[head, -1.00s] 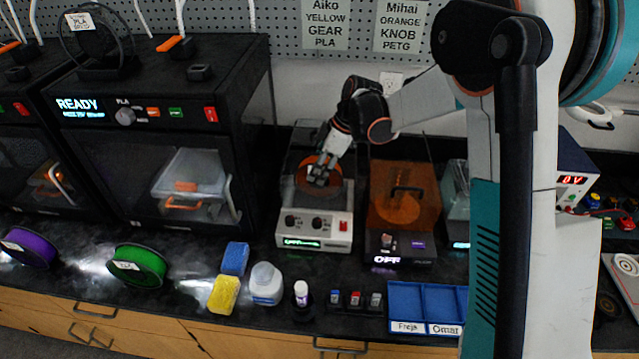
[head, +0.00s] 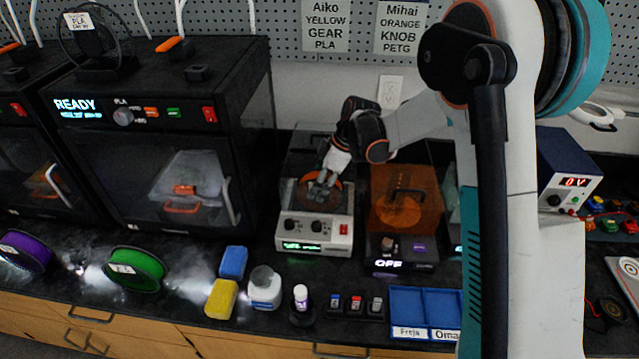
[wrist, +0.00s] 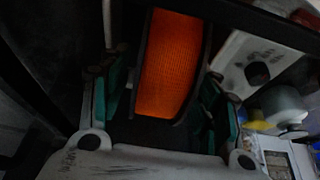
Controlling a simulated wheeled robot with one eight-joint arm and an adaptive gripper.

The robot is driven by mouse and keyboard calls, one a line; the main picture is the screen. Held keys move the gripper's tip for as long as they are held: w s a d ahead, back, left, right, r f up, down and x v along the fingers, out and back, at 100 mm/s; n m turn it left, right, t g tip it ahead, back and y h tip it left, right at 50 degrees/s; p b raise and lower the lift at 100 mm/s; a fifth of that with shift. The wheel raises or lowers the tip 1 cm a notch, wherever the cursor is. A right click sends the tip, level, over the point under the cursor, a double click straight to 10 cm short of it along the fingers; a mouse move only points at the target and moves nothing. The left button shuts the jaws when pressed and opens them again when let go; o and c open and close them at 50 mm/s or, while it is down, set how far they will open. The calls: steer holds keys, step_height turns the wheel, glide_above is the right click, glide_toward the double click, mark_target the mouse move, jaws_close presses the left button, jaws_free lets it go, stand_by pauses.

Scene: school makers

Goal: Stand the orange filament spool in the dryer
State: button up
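The orange filament spool (head: 334,187) is upright at the open top of a pale, knobbed machine (head: 317,228), which appears to be the dryer. My gripper (head: 320,187) reaches down from above and is closed around the spool. In the wrist view the spool's orange winding (wrist: 170,65) and dark flanges sit between my two green-padded fingers (wrist: 165,105). Whether the spool's bottom touches the dryer's inside is hidden. The dryer has two dark knobs, a red switch and a lit green display on its front.
A second machine with an orange see-through lid (head: 404,198) stands close on the right. A black printer (head: 150,150) stands on the left. In front are a green spool (head: 135,269), sponges (head: 220,298), a white jar (head: 264,288), a small bottle (head: 301,298) and a blue tray (head: 426,304).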

steer(key=shift+r, duration=0.1)
steer(key=p+v, duration=0.3)
steer(key=v, duration=0.9)
steer(key=shift+a+p, duration=0.1)
steer(key=shift+p, duration=0.3)
steer(key=s+d+r+m+t+h, duration=0.3)
steer(key=s+r+m, duration=0.4)
steer(key=s+r, duration=0.55)
steer(key=s+d+f+m+t, duration=0.1)
steer(key=s+d+m, duration=0.2)
steer(key=s, duration=0.5)
steer(key=s+d+f+m+t+h, duration=0.1)
steer(key=s+d+m+t, duration=0.1)
steer(key=s+m, duration=0.3)
steer(key=s+d, duration=0.1)
steer(key=s, duration=0.3)
steer(key=shift+s+m+h, duration=0.3)
steer(key=shift+s+m, duration=0.05)
steer(key=shift+m, duration=0.05)
steer(key=shift+d, duration=0.1)
steer(key=shift+c, duration=0.2)
